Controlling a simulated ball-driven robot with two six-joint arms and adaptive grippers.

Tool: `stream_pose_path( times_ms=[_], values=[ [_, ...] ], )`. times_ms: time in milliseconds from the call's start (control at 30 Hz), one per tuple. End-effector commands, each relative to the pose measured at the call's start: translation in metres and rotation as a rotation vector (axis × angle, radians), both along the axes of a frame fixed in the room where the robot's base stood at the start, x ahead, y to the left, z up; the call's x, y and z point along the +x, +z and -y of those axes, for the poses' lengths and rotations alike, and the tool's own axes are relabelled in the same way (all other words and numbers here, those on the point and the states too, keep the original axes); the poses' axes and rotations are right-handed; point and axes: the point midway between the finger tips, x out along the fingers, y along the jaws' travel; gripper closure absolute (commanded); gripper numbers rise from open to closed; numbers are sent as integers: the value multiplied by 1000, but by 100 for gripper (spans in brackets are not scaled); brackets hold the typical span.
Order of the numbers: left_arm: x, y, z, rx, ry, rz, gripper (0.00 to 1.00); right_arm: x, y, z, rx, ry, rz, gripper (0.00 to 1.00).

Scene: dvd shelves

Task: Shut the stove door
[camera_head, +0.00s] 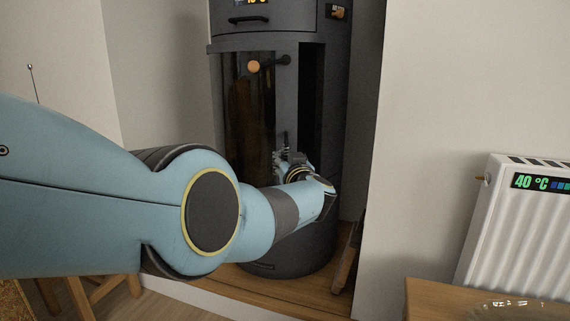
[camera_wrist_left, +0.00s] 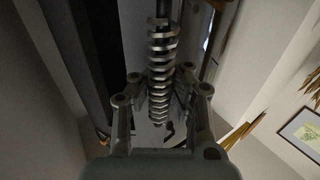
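The dark grey round stove (camera_head: 318,215) stands in the wall niche. Its glass door (camera_head: 250,110) stands ajar, with a dark opening (camera_head: 311,95) at its right side. A round wooden knob (camera_head: 253,66) on a dark stem is on the upper part of the door. My left gripper (camera_head: 288,157) is at the door's lower right edge, by a metal coil handle (camera_head: 284,140). In the left wrist view this coil (camera_wrist_left: 160,65) runs between the fingers of my left gripper (camera_wrist_left: 160,85). Whether the fingers press on it cannot be told. My right gripper is not in view.
A white radiator (camera_head: 515,235) with a 40 °C display is on the right wall. A wooden table (camera_head: 440,300) is at the lower right. The stove stands on a wooden ledge (camera_head: 315,293). Wooden legs (camera_head: 105,290) show at the lower left.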

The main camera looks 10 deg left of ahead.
Motion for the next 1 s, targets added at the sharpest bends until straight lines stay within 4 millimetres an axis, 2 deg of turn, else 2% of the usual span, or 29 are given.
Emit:
stream_pose_path(
  times_ms=[33, 400, 433, 600, 1000],
  values=[
    [-4, -8, 12, -8, -15, -16, 100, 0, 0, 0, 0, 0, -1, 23],
    [-4, -8, 12, -9, -15, -18, 100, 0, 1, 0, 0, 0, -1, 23],
    [-4, -8, 12, -9, -15, -18, 93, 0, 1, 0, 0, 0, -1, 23],
    [-3, -7, 11, -8, -12, -14, 71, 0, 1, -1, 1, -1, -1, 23],
    [-1, -2, 7, -5, -6, -7, 69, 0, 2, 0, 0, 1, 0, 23]
  ],
)
